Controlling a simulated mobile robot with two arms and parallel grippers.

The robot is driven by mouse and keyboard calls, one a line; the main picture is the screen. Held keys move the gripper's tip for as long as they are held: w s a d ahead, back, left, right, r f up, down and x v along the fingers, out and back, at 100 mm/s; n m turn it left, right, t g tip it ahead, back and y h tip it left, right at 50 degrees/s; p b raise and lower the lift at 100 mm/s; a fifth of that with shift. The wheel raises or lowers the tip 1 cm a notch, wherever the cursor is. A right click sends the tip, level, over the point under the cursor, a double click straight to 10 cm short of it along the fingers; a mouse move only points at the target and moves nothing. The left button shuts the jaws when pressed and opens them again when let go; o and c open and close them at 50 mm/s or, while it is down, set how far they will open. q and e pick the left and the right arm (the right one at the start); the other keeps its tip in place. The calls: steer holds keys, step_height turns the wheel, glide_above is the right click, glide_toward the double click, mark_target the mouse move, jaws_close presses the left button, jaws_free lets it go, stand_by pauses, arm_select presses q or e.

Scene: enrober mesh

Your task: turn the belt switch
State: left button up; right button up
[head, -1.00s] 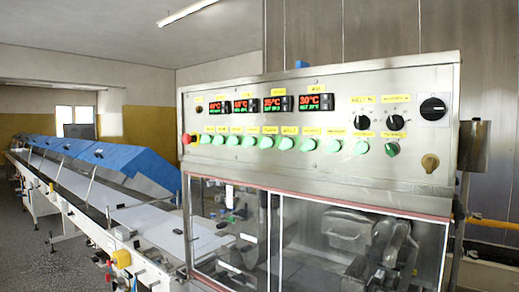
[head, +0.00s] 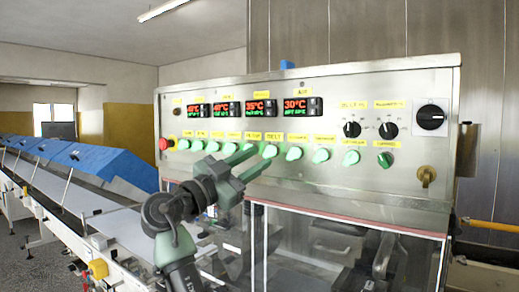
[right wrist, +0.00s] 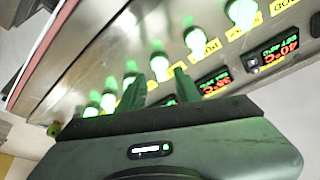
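The row of green-lit switches runs across the steel control panel. The belt switch (head: 270,151) is a green-lit knob under a yellow label that appears to read BELT. My right gripper (head: 260,157) is in front of the panel, with its two fingers apart and pointing at the row beside this knob. In the right wrist view the open fingers (right wrist: 160,75) point at the panel, with one lit knob (right wrist: 160,65) showing between the tips. I cannot tell which switch that is or whether the fingers touch it. My left gripper is not in view.
Neighbouring lit knobs (head: 294,153) sit close on both sides. A red stop button (head: 165,143), black knobs (head: 351,129) and a rotary switch (head: 431,117) are on the same panel. Glass doors lie below. A conveyor with blue covers (head: 100,158) runs off left.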

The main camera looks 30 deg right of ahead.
mark_target(269, 152)
steer(key=shift+p+x, duration=0.35)
steer(key=shift+x, duration=0.9)
steer(key=shift+f, duration=0.1)
jaws_close()
